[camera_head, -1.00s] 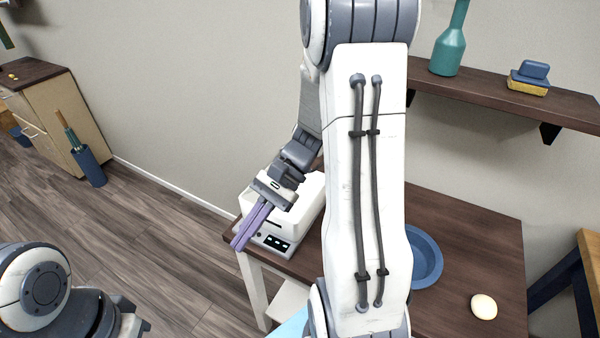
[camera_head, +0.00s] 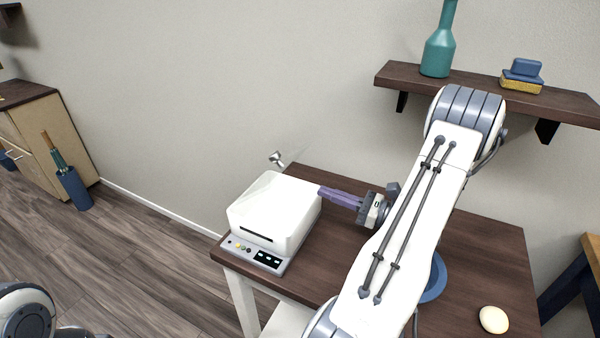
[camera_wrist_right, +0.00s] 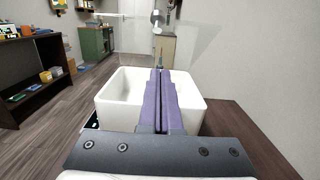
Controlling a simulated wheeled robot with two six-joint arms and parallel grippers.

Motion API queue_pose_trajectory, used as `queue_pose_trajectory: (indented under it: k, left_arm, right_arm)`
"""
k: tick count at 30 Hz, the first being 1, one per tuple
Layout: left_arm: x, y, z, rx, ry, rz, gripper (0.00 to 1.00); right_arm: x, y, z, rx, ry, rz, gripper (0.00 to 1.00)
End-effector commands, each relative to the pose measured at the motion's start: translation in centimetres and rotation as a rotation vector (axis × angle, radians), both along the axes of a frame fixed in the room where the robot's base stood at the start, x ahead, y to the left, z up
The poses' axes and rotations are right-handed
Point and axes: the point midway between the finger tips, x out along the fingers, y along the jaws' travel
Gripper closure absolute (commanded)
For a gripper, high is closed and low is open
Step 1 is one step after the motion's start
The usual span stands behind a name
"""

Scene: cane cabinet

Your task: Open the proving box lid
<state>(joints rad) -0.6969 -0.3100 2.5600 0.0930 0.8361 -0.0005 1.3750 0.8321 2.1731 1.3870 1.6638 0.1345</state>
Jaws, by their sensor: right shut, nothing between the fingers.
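The white proving box (camera_head: 262,222) stands on the left end of the dark table, its control panel at the front. In the right wrist view the box (camera_wrist_right: 118,108) shows an open white hollow. A clear, hard-to-see lid (camera_head: 293,155) appears raised at its back, with a metal knob (camera_head: 276,158); the knob also shows in the wrist view (camera_wrist_right: 156,18). My right gripper (camera_head: 322,190) is shut and empty, its purple fingers pointing left at the box's right rim. In the wrist view the fingers (camera_wrist_right: 160,72) reach over the box; contact cannot be told.
On the dark table (camera_head: 480,250) are a blue bowl (camera_head: 436,290), partly behind my right arm, and a cream round object (camera_head: 493,320). A wall shelf (camera_head: 450,88) above holds a green bottle (camera_head: 438,52) and stacked blocks (camera_head: 522,78).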

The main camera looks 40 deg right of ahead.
Motion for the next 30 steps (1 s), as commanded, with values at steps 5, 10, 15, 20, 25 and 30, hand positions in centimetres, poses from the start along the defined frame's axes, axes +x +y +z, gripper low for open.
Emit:
queue_pose_trajectory:
  k: [5, 10, 15, 20, 25, 30]
  left_arm:
    - [0.0, 0.0, 0.9, 0.0, 0.0, 0.0, 1.0]
    - [0.0, 0.0, 1.8, 0.0, 0.0, 0.0, 1.0]
    - [0.0, 0.0, 2.4, 0.0, 0.0, 0.0, 1.0]
    - [0.0, 0.0, 2.4, 0.0, 0.0, 0.0, 1.0]
    - [0.0, 0.0, 2.4, 0.0, 0.0, 0.0, 1.0]
    - [0.0, 0.0, 2.5, 0.0, 0.0, 0.0, 1.0]
  right_arm:
    - [3.8, 1.8, 0.4, 0.001, 0.001, 0.008, 1.0]
    - [6.0, 2.7, 1.9, -0.004, 0.0, 0.006, 1.0]
    - [7.1, 3.1, 3.1, -0.001, 0.002, 0.004, 1.0]
    - [7.4, 3.2, 3.4, -0.001, 0.002, 0.001, 1.0]
    - [7.4, 3.2, 3.3, -0.001, 0.002, 0.001, 1.0]
    - [7.4, 3.1, 3.5, -0.002, 0.004, 0.0, 1.0]
